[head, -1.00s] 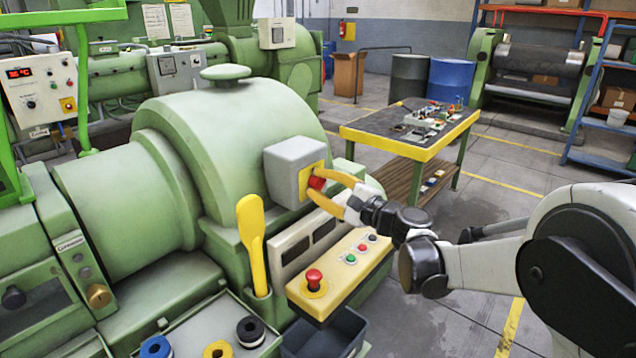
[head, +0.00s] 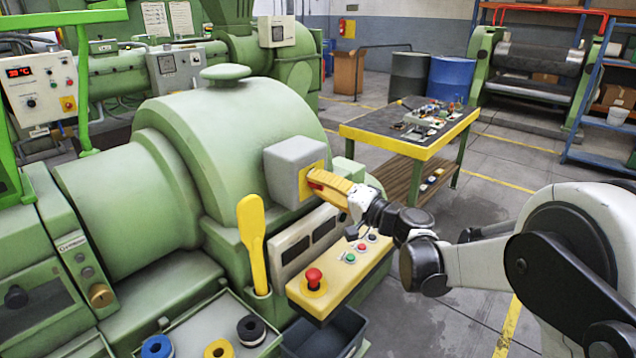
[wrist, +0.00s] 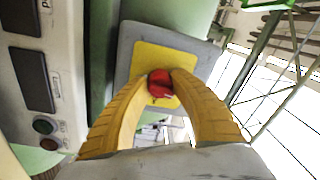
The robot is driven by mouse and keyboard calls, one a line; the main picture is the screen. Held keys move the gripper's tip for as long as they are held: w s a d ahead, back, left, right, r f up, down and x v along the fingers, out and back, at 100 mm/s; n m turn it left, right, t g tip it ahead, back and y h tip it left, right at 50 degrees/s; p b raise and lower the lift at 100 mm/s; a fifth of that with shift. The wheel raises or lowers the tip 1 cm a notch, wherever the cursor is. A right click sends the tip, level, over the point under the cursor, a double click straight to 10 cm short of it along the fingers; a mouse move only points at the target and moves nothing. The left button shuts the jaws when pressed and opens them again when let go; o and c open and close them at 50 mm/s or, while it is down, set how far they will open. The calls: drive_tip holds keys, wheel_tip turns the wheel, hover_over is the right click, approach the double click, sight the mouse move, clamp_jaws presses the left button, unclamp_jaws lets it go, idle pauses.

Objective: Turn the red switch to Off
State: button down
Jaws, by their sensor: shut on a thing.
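The red switch (wrist: 160,85) is a knob on a yellow plate (wrist: 167,62) on the face of a grey box (head: 290,170). The box sits on the side of the big green machine. My gripper (wrist: 160,78) has yellow ribbed fingers and is shut on the red switch, with one finger on each side of it. In the head view, my gripper (head: 318,180) reaches the box from the right, and the fingers cover most of the red knob. I cannot read any On or Off marking on the plate.
Below the box is a yellow panel (head: 343,272) with a red mushroom button (head: 314,278) and several small buttons. A yellow paddle handle (head: 252,240) stands to the left. A worktable (head: 400,148) with loose parts stands behind my arm.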

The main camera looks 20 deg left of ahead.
drive_tip(key=shift+n, duration=0.9)
drive_tip(key=c, duration=1.4)
unclamp_jaws()
drive_tip(key=shift+o, duration=0.2)
drive_tip(key=shift+d, duration=0.1)
drive_tip(key=v, duration=1.1)
drive_tip(key=shift+d, duration=0.4)
drive_tip(key=shift+s, duration=0.15)
